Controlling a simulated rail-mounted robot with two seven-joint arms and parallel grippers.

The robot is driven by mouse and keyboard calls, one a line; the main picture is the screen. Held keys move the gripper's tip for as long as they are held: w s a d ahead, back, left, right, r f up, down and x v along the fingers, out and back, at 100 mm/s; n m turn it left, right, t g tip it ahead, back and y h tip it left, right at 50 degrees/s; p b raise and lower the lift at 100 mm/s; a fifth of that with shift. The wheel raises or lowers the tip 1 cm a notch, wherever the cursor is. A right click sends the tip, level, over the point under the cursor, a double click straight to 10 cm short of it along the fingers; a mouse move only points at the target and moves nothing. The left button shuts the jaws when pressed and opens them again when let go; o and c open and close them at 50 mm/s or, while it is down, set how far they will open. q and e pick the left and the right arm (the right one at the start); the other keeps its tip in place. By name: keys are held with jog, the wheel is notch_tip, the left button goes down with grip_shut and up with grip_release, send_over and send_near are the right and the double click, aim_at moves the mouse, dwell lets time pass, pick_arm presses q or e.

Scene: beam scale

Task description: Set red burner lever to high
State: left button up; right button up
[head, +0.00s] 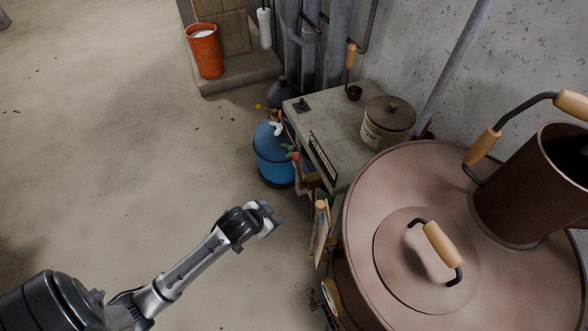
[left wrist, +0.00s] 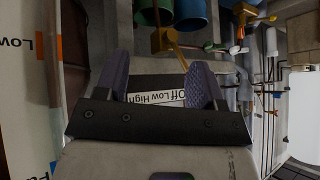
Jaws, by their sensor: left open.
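My left gripper (head: 268,219) reaches in from the lower left in the head view, left of the copper still and below the blue gas cylinder. In the left wrist view its two fingers (left wrist: 160,65) are apart, with nothing seen held between them. A printed strip reading Off Low High (left wrist: 155,98) shows between the fingers, partly covered by the gripper body. A panel at the left edge has an orange mark beside the word Low (left wrist: 38,45). My right gripper is not in view.
The copper still (head: 365,205) with its lid fills the right side. A blue gas cylinder (head: 272,165) stands beside the grey counter (head: 345,115), which holds a lidded pot (head: 388,120). An orange bucket (head: 205,55) is at the back. The floor at left is clear.

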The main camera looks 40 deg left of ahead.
aim_at(296, 156)
pick_arm(q)
jog(key=w+a+f+t+b, duration=0.2)
jog(key=w+a+f+t, duration=0.25)
jog(key=w+a, duration=0.2)
jog(key=w+r+t, duration=0.1)
jog(key=w, duration=0.4)
jog(key=w+a+r+t, duration=0.1)
jog(key=w+t, duration=0.1)
jog(key=w, duration=0.3)
jog(key=w+a+r+n+t+b, duration=0.1)
jog(key=w+r+t, duration=0.1)
jog(key=w, duration=0.4)
jog(key=shift+t, duration=0.25)
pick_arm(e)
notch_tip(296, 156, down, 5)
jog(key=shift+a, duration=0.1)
pick_arm(q)
jog(key=shift+c, duration=0.4)
jog(key=shift+d, duration=0.1)
jog(key=c, duration=0.5)
grip_shut()
